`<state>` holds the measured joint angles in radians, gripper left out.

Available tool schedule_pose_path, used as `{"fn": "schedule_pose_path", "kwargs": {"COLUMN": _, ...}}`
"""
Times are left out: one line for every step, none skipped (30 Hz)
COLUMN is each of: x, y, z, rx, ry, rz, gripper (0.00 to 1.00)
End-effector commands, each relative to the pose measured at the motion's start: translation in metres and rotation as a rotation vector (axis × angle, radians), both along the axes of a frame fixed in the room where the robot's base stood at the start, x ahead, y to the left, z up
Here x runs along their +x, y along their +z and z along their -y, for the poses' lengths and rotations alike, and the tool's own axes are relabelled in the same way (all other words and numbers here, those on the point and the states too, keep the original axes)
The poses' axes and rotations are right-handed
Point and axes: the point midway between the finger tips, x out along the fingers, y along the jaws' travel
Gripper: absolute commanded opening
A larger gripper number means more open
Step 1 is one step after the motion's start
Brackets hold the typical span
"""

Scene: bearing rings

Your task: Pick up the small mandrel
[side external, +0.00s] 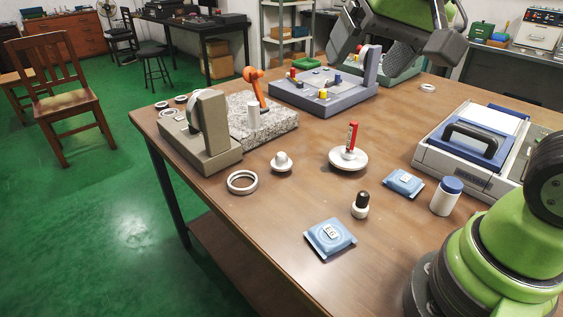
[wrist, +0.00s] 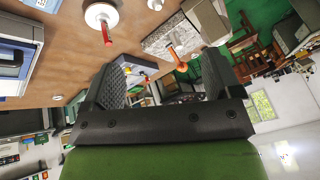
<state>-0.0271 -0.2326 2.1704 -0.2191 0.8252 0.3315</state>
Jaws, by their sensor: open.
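No label marks the small mandrel, so I cannot tell for certain which piece it is. A small white stepped piece with a rounded knob (side external: 282,162) stands upright on the table, left of the middle. A white piece with a black top (side external: 361,205) stands nearer the front. A white disc with an upright red-handled piece (side external: 348,158) stands between them and farther back; the disc also shows at the top of the wrist view (wrist: 101,15). My gripper (side external: 396,50) is open and empty, high over the back of the table. In the wrist view its dark fingers (wrist: 162,68) are spread apart.
A grey gauge stand (side external: 212,140), granite slab with orange handle (side external: 270,125) and blue-grey tray with coloured pegs (side external: 322,95) occupy the back left. A ring (side external: 242,182), blue packets (side external: 330,237) and blue-capped bottle (side external: 446,198) lie nearer. A printer-like case (side external: 450,158) stands right.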

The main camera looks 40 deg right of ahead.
Motion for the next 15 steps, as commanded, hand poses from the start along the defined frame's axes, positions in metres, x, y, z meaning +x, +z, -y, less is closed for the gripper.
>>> {"fn": "schedule_pose_path", "kwargs": {"x": 0.020, "y": -0.008, "z": 0.002, "rx": -0.015, "ry": -0.023, "rz": -0.030, "gripper": 0.84}}
{"fn": "schedule_pose_path", "kwargs": {"x": 0.031, "y": -0.013, "z": 0.004, "rx": -0.024, "ry": -0.038, "rz": -0.042, "gripper": 0.84}}
{"fn": "schedule_pose_path", "kwargs": {"x": 0.046, "y": -0.020, "z": 0.005, "rx": -0.036, "ry": -0.059, "rz": -0.057, "gripper": 0.84}}
{"fn": "schedule_pose_path", "kwargs": {"x": 0.057, "y": -0.026, "z": 0.007, "rx": -0.046, "ry": -0.073, "rz": -0.067, "gripper": 0.84}}
{"fn": "schedule_pose_path", "kwargs": {"x": 0.067, "y": -0.033, "z": 0.008, "rx": -0.055, "ry": -0.087, "rz": -0.076, "gripper": 0.84}}
{"fn": "schedule_pose_path", "kwargs": {"x": 0.081, "y": -0.043, "z": 0.009, "rx": -0.068, "ry": -0.105, "rz": -0.090, "gripper": 0.84}}
{"fn": "schedule_pose_path", "kwargs": {"x": 0.091, "y": -0.051, "z": 0.010, "rx": -0.076, "ry": -0.119, "rz": -0.099, "gripper": 0.84}}
{"fn": "schedule_pose_path", "kwargs": {"x": 0.101, "y": -0.060, "z": 0.011, "rx": -0.084, "ry": -0.132, "rz": -0.107, "gripper": 0.84}}
{"fn": "schedule_pose_path", "kwargs": {"x": 0.114, "y": -0.073, "z": 0.012, "rx": -0.097, "ry": -0.147, "rz": -0.116, "gripper": 0.84}}
{"fn": "schedule_pose_path", "kwargs": {"x": 0.123, "y": -0.083, "z": 0.013, "rx": -0.107, "ry": -0.158, "rz": -0.124, "gripper": 0.84}}
{"fn": "schedule_pose_path", "kwargs": {"x": 0.131, "y": -0.094, "z": 0.013, "rx": -0.115, "ry": -0.169, "rz": -0.131, "gripper": 0.84}}
{"fn": "schedule_pose_path", "kwargs": {"x": 0.142, "y": -0.109, "z": 0.013, "rx": -0.125, "ry": -0.184, "rz": -0.139, "gripper": 0.84}}
{"fn": "schedule_pose_path", "kwargs": {"x": 0.149, "y": -0.120, "z": 0.014, "rx": -0.133, "ry": -0.194, "rz": -0.145, "gripper": 0.84}}
{"fn": "schedule_pose_path", "kwargs": {"x": 0.155, "y": -0.131, "z": 0.014, "rx": -0.141, "ry": -0.202, "rz": -0.150, "gripper": 0.84}}
{"fn": "schedule_pose_path", "kwargs": {"x": 0.163, "y": -0.145, "z": 0.014, "rx": -0.150, "ry": -0.212, "rz": -0.156, "gripper": 0.84}}
